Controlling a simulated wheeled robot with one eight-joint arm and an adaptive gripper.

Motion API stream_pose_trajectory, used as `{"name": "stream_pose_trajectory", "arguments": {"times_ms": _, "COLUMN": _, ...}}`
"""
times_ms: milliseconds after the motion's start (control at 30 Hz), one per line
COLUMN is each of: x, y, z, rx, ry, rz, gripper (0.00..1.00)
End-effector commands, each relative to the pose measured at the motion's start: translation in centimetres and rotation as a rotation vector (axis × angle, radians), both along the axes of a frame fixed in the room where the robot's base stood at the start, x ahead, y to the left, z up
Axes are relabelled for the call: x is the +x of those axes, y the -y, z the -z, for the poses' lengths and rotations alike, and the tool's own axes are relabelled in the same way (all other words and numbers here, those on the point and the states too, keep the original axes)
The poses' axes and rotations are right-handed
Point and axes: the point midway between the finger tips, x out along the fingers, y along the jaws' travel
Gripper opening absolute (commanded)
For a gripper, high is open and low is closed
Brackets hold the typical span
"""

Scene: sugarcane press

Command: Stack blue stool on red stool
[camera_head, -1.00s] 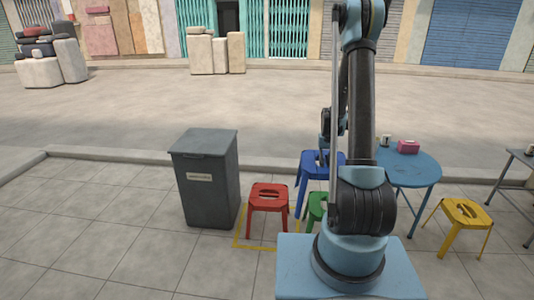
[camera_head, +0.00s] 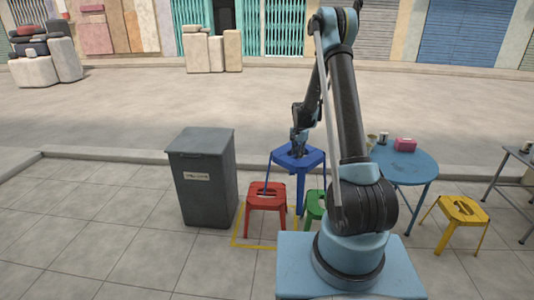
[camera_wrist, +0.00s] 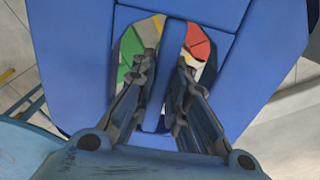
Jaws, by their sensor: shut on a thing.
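The blue stool (camera_head: 307,159) hangs from my gripper (camera_head: 298,151) in the head view, above and to the right of the red stool. In the wrist view my gripper (camera_wrist: 162,80) is shut on the central bar of the blue stool's seat (camera_wrist: 80,65), with the fingers through the two seat openings. The red stool (camera_head: 266,196) stands upright inside a yellow floor outline (camera_head: 240,246). A bit of the red stool (camera_wrist: 198,40) shows through the right opening in the wrist view. One blue leg partly overlaps the red stool in the head view.
A green stool (camera_head: 314,206) stands right of the red one, partly hidden by my arm. A grey bin (camera_head: 206,180) stands close on the left. A round blue table (camera_head: 418,171) holds a pink box (camera_head: 405,145). A yellow stool (camera_head: 463,211) stands at the right.

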Motion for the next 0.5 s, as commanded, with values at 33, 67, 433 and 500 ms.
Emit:
{"name": "stream_pose_trajectory", "arguments": {"times_ms": 33, "x": 0.6, "y": -1.3, "z": 0.1, "rx": 0.000, "ry": 0.000, "rz": 0.055, "gripper": 0.00}}
{"name": "stream_pose_trajectory", "arguments": {"times_ms": 67, "x": 0.9, "y": -2.0, "z": 0.1, "rx": 0.000, "ry": 0.000, "rz": 0.093, "gripper": 0.00}}
{"name": "stream_pose_trajectory", "arguments": {"times_ms": 433, "x": 3.8, "y": -10.7, "z": 0.7, "rx": -0.001, "ry": 0.000, "rz": 0.567, "gripper": 0.00}}
{"name": "stream_pose_trajectory", "arguments": {"times_ms": 500, "x": 4.1, "y": -12.2, "z": 0.8, "rx": -0.001, "ry": 0.000, "rz": 0.648, "gripper": 0.00}}
